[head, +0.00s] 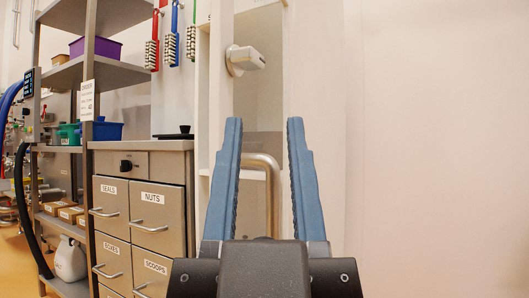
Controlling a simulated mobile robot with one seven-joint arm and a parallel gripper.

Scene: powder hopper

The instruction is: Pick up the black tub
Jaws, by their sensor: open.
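My gripper (264,124) fills the lower middle of the head view. Its two blue fingers point up and stand wide apart, with nothing between them but the view of the wall and a bent metal tube behind. I see no thing that is clearly a black tub. A low, flat black object with a small knob (174,135) lies on the drawer cabinet top, left of my gripper and farther back; I cannot tell whether it is a lid or something else.
The steel drawer cabinet (150,197) has labelled drawers. Brushes (171,50) hang above. A bent metal tube (270,180) shows between my fingers. The right side is plain wall.

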